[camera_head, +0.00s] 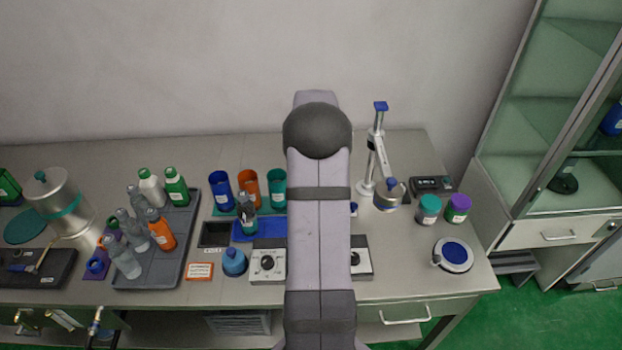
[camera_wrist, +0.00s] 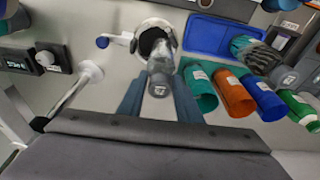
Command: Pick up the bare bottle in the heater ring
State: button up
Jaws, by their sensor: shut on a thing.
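In the wrist view, a bare, clear grey bottle (camera_wrist: 160,76) is between the two fingers of my gripper (camera_wrist: 159,88), which is shut on it. The bottle lines up with the dark opening of the white heater ring (camera_wrist: 143,32). I cannot tell whether its base is still inside the ring or above it. The ring has a side handle with a blue knob (camera_wrist: 102,42). In the head view my arm hides the gripper, the bottle and most of the ring.
Teal, orange and blue cups (camera_head: 249,187) stand close by. A grey tray (camera_head: 187,238) holds several bottles at left. A jointed stand (camera_head: 378,150) and two lidded jars (camera_head: 429,211) are at right.

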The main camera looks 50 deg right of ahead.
jog(key=shift+r+p, duration=2.05)
jog(key=shift+r, duration=0.8)
